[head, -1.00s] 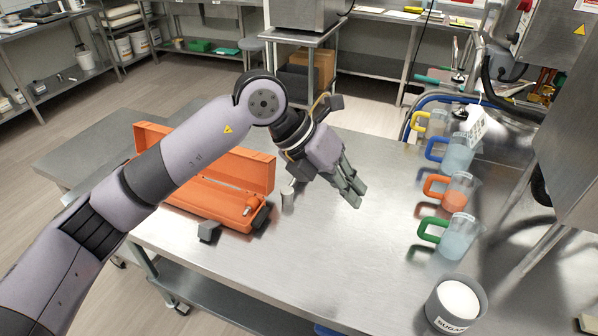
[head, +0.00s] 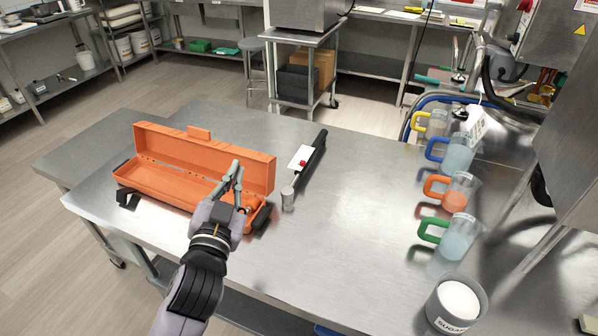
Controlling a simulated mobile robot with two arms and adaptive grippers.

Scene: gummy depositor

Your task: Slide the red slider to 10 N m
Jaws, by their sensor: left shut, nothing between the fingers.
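The red slider (head: 302,163) is a small red knob on a white scale plate (head: 298,155). The plate sits along a torque wrench (head: 314,158) with a black handle and a grey metal head (head: 288,197), lying on the steel table to the right of the orange case. The scale's markings are too small to read. My left gripper (head: 236,170) is shut and empty. It is over the right part of the open orange case (head: 205,154), to the left of the wrench and apart from it. My right gripper is not in view.
Several measuring jugs with coloured handles, such as the green-handled one (head: 455,238), stand along the table's right side. A sugar tub (head: 455,306) is at the front right. The table (head: 345,235) is clear between wrench and jugs.

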